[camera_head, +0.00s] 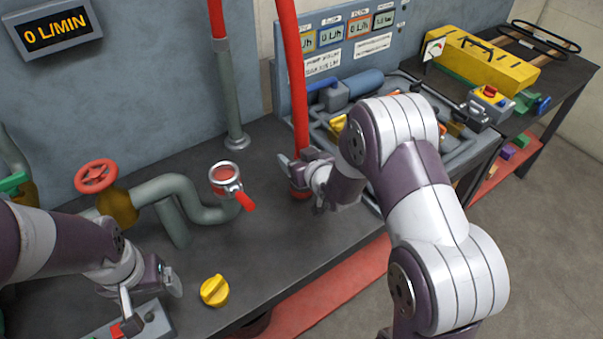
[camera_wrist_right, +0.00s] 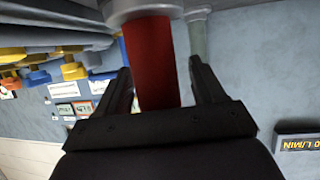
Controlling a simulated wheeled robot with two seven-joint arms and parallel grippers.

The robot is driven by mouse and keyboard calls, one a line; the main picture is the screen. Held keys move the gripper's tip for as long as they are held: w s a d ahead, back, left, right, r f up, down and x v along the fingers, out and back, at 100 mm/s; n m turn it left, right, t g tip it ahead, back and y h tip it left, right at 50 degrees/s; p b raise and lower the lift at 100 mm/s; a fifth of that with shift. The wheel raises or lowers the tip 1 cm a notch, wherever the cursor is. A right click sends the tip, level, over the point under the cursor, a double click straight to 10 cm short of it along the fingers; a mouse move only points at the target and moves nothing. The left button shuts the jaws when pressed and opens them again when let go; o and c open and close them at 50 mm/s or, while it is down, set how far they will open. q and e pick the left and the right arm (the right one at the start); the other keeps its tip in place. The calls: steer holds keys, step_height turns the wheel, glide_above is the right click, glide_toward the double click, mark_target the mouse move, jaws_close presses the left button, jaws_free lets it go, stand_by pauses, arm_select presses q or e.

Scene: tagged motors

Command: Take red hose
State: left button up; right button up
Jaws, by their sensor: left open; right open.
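The red hose (camera_head: 297,95) hangs down from the top of the head view to just above the dark bench, ending near my right gripper. In the right wrist view the red hose (camera_wrist_right: 149,62) runs between the two dark fingers, with a light grey collar (camera_wrist_right: 143,9) at the top. My right gripper (camera_head: 300,165) is around the hose near its lower end, with its jaws open; the wrist view shows a gap on the right side of the hose. My left gripper (camera_head: 152,290) is open and empty, low above the bench at the left front.
A red valve wheel (camera_head: 95,176), a yellow knob (camera_head: 214,290) and an upright grey pipe (camera_head: 231,100) are nearby. A yellow toolbox (camera_head: 480,60) sits far right.

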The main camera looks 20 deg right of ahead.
jaws_close()
steer(key=shift+r, duration=0.1)
